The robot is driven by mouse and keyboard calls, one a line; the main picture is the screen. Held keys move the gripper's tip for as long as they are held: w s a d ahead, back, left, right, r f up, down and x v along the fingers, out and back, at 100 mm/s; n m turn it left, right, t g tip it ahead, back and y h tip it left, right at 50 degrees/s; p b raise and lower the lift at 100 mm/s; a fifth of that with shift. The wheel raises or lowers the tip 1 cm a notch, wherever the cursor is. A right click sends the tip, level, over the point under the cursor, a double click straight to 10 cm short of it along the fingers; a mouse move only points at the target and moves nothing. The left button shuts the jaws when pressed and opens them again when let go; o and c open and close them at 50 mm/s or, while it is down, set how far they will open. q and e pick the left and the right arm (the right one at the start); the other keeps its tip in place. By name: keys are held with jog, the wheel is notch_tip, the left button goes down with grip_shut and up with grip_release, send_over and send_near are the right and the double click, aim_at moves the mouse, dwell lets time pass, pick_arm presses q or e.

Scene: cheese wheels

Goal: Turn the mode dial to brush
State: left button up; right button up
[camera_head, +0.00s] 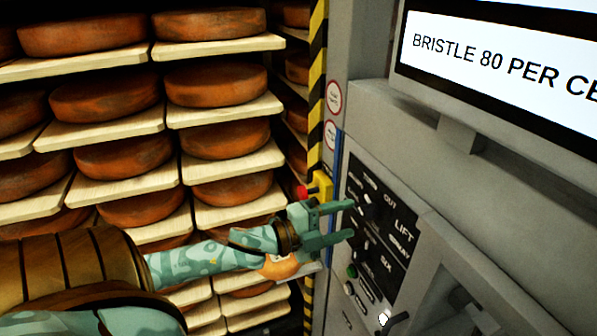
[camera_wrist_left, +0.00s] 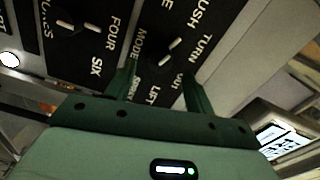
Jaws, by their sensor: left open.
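The mode dial (camera_wrist_left: 165,57) is a dark round knob with pale marks on a black panel. In the left wrist view it sits just beyond and between my left gripper's fingers (camera_wrist_left: 158,82). The words MODE, TURN, OUT, LIFT and part of one ending in USH surround it. I cannot tell which word it points at. In the head view my left gripper (camera_head: 350,222) is open, with its two fingers reaching to the control panel (camera_head: 397,262). I cannot tell whether they touch the dial. My right gripper is not in view.
A second dial (camera_wrist_left: 67,24) with FOUR and SIX is beside the mode dial. A screen (camera_head: 500,65) reads BRISTLE 80 PER CE, cut off. A red button (camera_head: 301,192) is on a yellow box left of the panel. Shelves of cheese wheels (camera_head: 211,84) fill the left.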

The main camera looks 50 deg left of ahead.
pick_arm(q)
jog(key=b+v, duration=0.1)
jog(key=v, duration=1)
jog(key=shift+s, duration=0.15)
